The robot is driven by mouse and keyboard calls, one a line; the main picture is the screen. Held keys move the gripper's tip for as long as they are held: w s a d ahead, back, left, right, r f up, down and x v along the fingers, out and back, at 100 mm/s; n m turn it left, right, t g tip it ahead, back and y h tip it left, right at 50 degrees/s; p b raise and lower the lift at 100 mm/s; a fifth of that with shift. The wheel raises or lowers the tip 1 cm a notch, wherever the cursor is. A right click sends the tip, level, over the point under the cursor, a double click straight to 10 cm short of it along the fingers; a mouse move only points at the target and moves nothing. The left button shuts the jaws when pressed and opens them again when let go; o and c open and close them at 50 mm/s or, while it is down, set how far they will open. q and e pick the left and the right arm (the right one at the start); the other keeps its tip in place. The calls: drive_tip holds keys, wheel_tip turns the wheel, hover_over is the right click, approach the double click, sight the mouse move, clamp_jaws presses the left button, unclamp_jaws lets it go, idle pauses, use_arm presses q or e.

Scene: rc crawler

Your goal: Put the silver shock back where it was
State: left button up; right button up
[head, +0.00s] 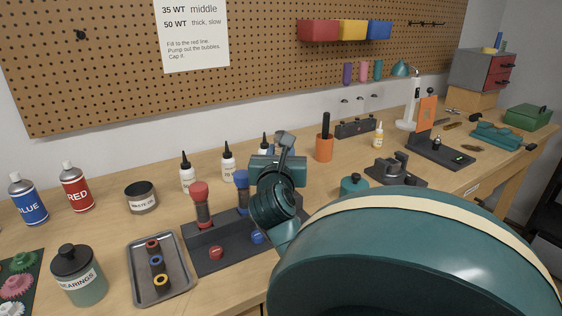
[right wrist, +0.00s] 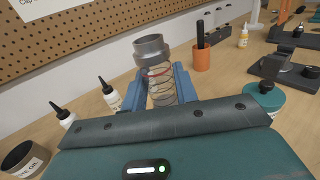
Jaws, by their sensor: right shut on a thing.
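The silver shock (right wrist: 151,49), with a grey cylindrical top and a coil spring, stands roughly upright between the blue fingers of my right gripper (right wrist: 160,84) in the right wrist view. The gripper is shut on it. A dark shock stand (head: 215,230) lies left of the wrist. It holds a red-topped shock (head: 201,205) and a blue-topped shock (head: 242,185), with a red cap (head: 215,252) and a blue cap (head: 258,237) in front. The stand's right end is hidden behind my arm. My left gripper is not in view.
A grey tray (head: 134,272) with small ringed parts lies left of the stand. White bottles (head: 187,177) stand behind it. A waste oil cup (head: 141,197) and a bearings jar (head: 78,275) are further left. An orange cup (head: 324,148) stands behind right.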

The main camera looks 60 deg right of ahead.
wheel_tip(320, 180, down, 4)
drive_tip(key=shift+b, duration=0.5)
drive_tip(key=shift+f, duration=0.1)
drive_tip(key=shift+f, duration=0.3)
drive_tip(key=o, duration=1.1)
